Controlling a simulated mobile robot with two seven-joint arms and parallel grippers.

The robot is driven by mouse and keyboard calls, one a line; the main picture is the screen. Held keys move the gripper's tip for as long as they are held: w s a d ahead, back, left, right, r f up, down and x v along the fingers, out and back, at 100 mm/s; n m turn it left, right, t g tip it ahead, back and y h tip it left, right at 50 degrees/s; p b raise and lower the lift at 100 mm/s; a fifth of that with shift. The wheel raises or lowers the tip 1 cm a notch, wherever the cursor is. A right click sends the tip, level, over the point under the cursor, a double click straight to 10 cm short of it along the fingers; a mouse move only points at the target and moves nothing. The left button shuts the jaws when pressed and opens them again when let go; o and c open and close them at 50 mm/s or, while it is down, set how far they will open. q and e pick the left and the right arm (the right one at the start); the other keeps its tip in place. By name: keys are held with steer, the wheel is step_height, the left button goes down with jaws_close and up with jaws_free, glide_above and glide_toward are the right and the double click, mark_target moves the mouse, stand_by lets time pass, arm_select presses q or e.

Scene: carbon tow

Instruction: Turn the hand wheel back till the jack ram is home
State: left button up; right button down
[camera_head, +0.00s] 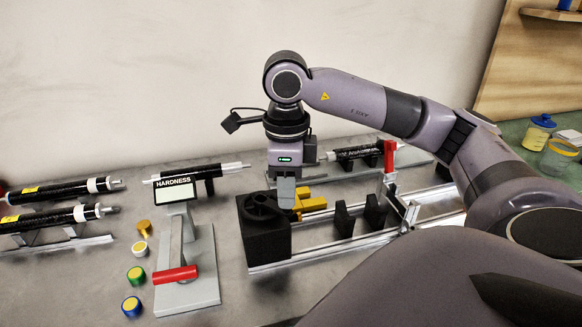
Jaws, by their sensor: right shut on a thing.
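The black hand wheel (259,205) lies flat on top of a black block (266,243) at the left end of a railed bench fixture. My right gripper (286,203) points down at the wheel's right side and is shut on it, apparently at the rim or a grip there. The fingers hide that part of the wheel. Yellow parts (312,204) show just right of the fingers, at the block's right side. The jack ram cannot be told apart clearly. My left gripper is not in view.
Black supports (344,220) stand along the metal rails (312,252). A hardness tester (184,270) with a red handle stands to the left, beside several coloured caps (136,275). Black tubes (60,190) lie on racks at far left. Jars (538,132) stand at far right.

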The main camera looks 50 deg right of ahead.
steer(key=c, duration=1.4)
jaws_free()
steer(key=shift+a, duration=0.65)
steer(key=o, duration=0.5)
steer(key=shift+c, duration=0.2)
steer(key=shift+d, duration=0.1)
steer(key=shift+r, duration=0.15)
step_height(320, 180, up, 6)
steer(key=p, duration=0.4)
steer(key=shift+p, duration=0.35)
steer(key=shift+s, duration=0.1)
